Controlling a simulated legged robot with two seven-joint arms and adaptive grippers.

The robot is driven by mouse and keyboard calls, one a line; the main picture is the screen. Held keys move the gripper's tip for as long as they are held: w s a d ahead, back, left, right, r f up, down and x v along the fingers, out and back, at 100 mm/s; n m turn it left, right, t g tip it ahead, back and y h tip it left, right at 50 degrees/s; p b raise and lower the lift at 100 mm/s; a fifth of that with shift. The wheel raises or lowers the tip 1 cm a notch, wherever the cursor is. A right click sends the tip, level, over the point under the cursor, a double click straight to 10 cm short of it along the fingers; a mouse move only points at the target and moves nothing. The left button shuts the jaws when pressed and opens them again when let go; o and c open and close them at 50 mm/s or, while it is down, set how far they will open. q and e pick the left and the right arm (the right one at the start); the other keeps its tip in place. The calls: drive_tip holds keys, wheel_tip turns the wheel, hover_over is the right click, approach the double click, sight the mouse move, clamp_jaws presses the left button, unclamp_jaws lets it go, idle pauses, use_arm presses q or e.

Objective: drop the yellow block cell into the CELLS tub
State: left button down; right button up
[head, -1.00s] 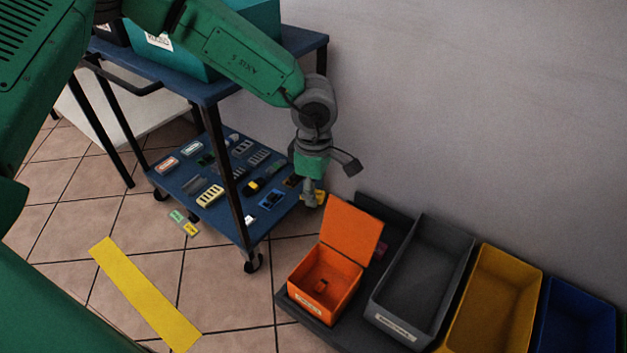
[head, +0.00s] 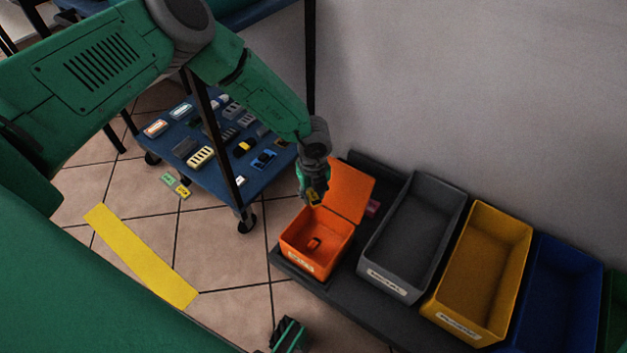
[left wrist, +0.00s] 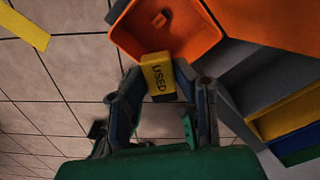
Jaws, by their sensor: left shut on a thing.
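The yellow block cell (head: 318,197) is between the fingers of my left gripper (head: 313,193). In the left wrist view, the block (left wrist: 158,74) shows the word USED, and the left gripper (left wrist: 160,92) is shut on it. The orange tub (head: 306,266) stands below, with its lid (head: 346,190) raised at the back. The block is over the tub's back-left part, near the lid, above the rim. The front label is too small to read. A small dark-orange item (head: 314,243) lies inside. A dark and green part (head: 287,335) at the bottom edge may be my right gripper; its jaws are unclear.
Grey (head: 391,284), yellow (head: 455,322) and blue (head: 560,290) bins stand in a row right of the tub on a dark base. A blue cart shelf (head: 220,178) with several small parts is at left. A yellow floor strip (head: 140,257) lies in front.

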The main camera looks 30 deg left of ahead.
use_arm(q)
wheel_tip(320, 180, down, 11)
drive_tip(key=n+b, duration=0.5)
drive_tip(key=n, duration=0.1)
drive_tip(key=shift+s+a+f+b, duration=0.2)
drive_tip(key=shift+s+a+b, duration=0.1)
drive_tip(key=shift+b, duration=0.1)
drive_tip(key=c, duration=1.2)
unclamp_jaws()
drive_tip(key=shift+d, duration=0.1)
